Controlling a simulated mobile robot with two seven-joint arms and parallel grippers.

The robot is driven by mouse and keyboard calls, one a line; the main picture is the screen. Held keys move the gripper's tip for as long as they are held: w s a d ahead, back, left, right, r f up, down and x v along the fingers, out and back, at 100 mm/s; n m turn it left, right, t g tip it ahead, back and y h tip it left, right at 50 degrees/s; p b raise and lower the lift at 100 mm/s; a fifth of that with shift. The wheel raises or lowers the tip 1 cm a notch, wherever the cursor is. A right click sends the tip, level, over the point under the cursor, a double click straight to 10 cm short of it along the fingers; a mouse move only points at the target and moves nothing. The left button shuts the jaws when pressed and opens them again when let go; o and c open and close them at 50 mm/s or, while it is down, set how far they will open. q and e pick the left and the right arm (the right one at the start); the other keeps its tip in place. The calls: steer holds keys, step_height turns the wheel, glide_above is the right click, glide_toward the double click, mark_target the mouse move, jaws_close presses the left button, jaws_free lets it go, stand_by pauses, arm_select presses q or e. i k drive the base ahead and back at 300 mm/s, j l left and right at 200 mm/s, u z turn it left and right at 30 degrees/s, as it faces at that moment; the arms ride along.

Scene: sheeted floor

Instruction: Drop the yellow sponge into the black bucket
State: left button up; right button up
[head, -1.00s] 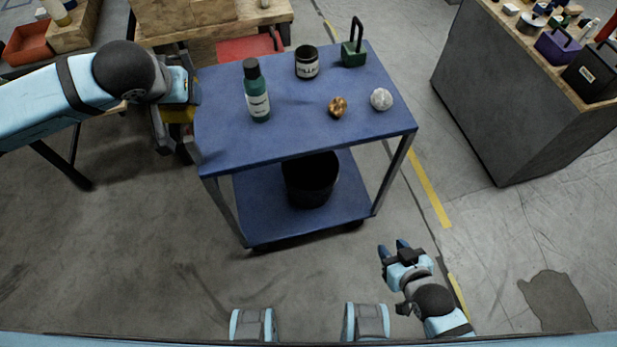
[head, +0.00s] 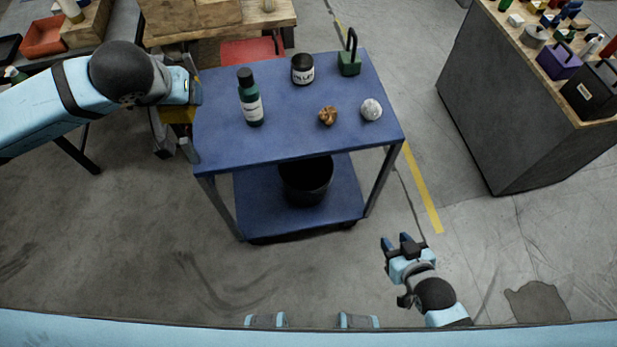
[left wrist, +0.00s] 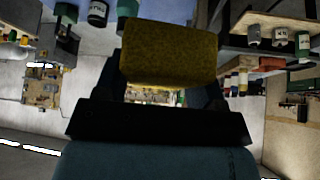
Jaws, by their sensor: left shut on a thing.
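The yellow sponge (left wrist: 170,53) is held in my left gripper and fills the upper middle of the left wrist view. In the head view my left gripper (head: 180,132) is at the left edge of the blue cart, and only a yellow strip of the sponge (head: 178,114) shows there. The black bucket (head: 306,190) stands upright on the cart's lower shelf, partly hidden under the top. My right gripper (head: 396,242) is open and empty over the floor, to the right of the cart.
The blue cart (head: 220,140) carries a green bottle (head: 250,98), a dark jar (head: 302,69), a green handled block (head: 349,58), a bronze piece (head: 327,116) and a whitish ball (head: 371,110) on top. A grey workbench (head: 500,110) is at right. The floor in front is clear.

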mark_target(306, 178)
steer(key=l+u, duration=0.15)
steer(key=l, duration=0.5)
steer(key=l+u, duration=0.2)
steer(key=l, duration=0.5)
steer(key=k+l+u, duration=0.15)
steer(key=l, duration=0.5)
steer(key=l+u, duration=0.15)
steer(key=l, duration=0.5)
steer(key=k, duration=0.05)
